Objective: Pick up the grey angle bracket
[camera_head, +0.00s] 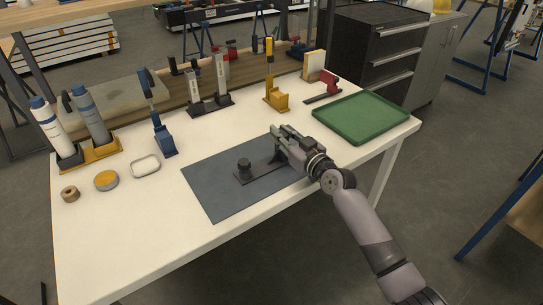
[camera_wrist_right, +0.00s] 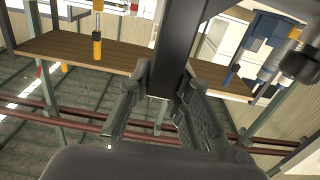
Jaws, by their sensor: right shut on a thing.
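The grey angle bracket (camera_head: 258,170) is dark grey and lies on the blue-grey mat (camera_head: 218,191), its flat leg pointing left. A dark round knob (camera_head: 244,165) stands at the left end of that leg. My right gripper (camera_head: 281,142) is shut on the bracket's upright end, which is largely hidden behind the fingers. In the right wrist view a dark bar of the bracket (camera_wrist_right: 180,45) runs between the two fingers of my right gripper (camera_wrist_right: 163,85). Whether the bracket is clear of the mat cannot be told. My left gripper is not in view.
A green tray (camera_head: 400,122) lies on the white table (camera_head: 120,238) at the right. Bottles in a yellow holder (camera_head: 103,153), a blue clamp tool (camera_head: 163,138), a yellow tool stand (camera_head: 276,98) and a small metal dish (camera_head: 146,166) stand behind and left. The table's front left is clear.

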